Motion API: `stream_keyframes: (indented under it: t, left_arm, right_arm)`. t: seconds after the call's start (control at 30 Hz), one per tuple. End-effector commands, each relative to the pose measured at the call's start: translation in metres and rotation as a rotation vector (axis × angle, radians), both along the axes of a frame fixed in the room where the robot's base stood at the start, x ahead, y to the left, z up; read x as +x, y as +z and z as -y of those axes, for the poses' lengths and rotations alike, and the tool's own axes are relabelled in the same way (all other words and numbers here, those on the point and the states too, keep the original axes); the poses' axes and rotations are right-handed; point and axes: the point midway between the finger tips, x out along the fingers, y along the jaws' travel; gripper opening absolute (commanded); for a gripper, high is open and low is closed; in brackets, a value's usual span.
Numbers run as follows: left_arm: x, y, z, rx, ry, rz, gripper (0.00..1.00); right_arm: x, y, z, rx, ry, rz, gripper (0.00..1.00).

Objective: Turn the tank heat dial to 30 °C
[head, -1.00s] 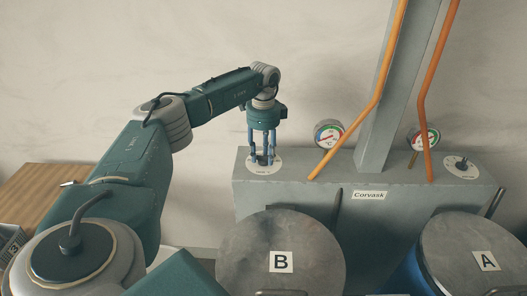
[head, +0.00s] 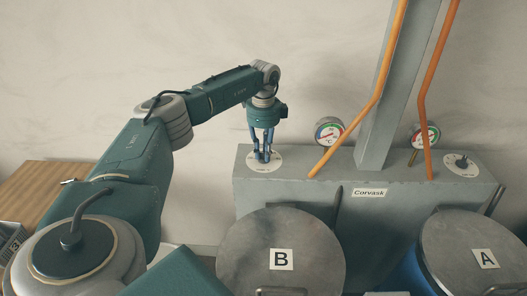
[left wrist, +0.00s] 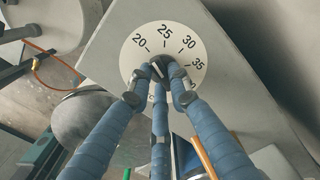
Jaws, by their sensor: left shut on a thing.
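The dial's white round plate (head: 252,163) lies on top of the grey tank housing (head: 290,188) at its left end. In the left wrist view the plate (left wrist: 150,42) carries the numbers 20, 25, 30 and 35. The dark knob (left wrist: 159,67) stands at its middle. My left gripper (head: 263,157) points straight down over the dial. Its blue fingers, also in the left wrist view (left wrist: 158,80), are shut around the knob. The fingers partly hide the knob, and I cannot tell which number its pointer faces. My right gripper is out of view.
Another dial (head: 461,164) sits on the housing's right end. Two round gauges (head: 329,131) (head: 424,136), orange pipes (head: 382,75) and a grey post (head: 395,95) rise between the dials. Lidded drums B (head: 247,246) and A (head: 455,246) stand in front.

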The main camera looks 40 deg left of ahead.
Motion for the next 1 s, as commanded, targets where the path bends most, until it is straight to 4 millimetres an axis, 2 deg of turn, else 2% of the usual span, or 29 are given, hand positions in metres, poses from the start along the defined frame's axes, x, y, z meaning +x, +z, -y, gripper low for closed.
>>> stream_keyframes:
  t: [1.0]
  left_arm:
    - [0.0021, 0.0015, -0.0044, 0.000, -0.929, 0.005, 0.00]
  right_arm:
    - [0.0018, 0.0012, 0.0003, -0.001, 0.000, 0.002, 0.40]
